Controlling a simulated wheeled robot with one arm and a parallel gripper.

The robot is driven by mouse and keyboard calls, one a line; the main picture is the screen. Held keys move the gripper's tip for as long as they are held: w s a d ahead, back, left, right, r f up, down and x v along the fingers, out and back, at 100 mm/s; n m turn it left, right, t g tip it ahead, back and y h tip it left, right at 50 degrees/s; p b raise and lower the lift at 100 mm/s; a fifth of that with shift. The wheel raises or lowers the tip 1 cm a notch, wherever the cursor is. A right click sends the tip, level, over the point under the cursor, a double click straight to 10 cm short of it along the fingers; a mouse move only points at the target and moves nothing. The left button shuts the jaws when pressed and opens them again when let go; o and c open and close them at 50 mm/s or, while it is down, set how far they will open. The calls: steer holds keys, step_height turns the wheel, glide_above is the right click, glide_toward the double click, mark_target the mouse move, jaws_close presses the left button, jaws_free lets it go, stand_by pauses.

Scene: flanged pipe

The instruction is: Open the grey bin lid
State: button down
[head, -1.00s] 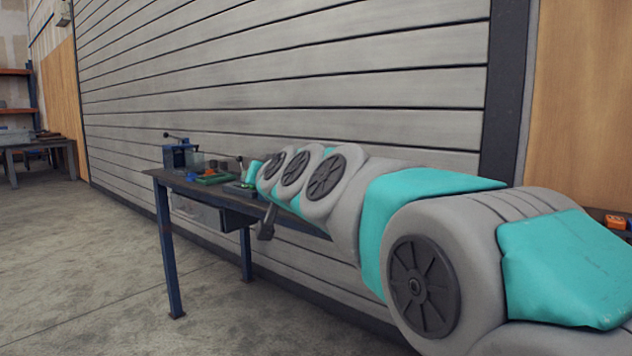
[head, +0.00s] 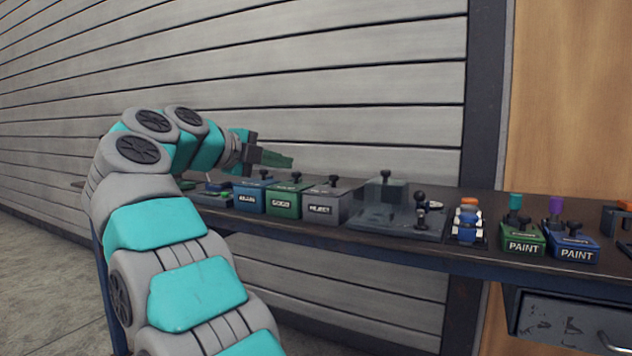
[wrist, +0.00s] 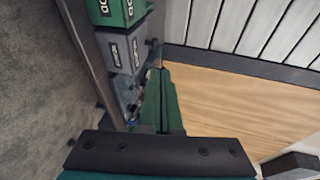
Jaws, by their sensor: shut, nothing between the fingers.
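The grey bin (head: 324,207), labelled REJECT, stands on the bench in the head view. Its grey lid (head: 330,189) lies on top, with a black knob (head: 335,180) on it; the lid looks closed. The bin also shows in the wrist view (wrist: 122,56), left of my fingers. My gripper (head: 290,161) is above the bench, above and to the left of the grey bin's knob, apart from it. Its green fingers (wrist: 161,80) are together and hold nothing.
A green bin (head: 284,205) and a blue bin (head: 250,199) stand left of the grey bin. A clear-covered tray (head: 390,222) lies to its right. Further right are a green paint box (head: 522,240) and a blue paint box (head: 573,247). A slatted wall (head: 330,110) rises behind the bench.

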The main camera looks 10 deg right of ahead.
steer(key=f, duration=0.2)
glide_toward(330, 179)
steer(key=x, duration=0.5)
steer(key=shift+d+b, duration=0.1)
steer(key=shift+b, duration=0.3)
steer(key=shift+w+d, duration=0.45)
steer(key=shift+d, duration=0.05)
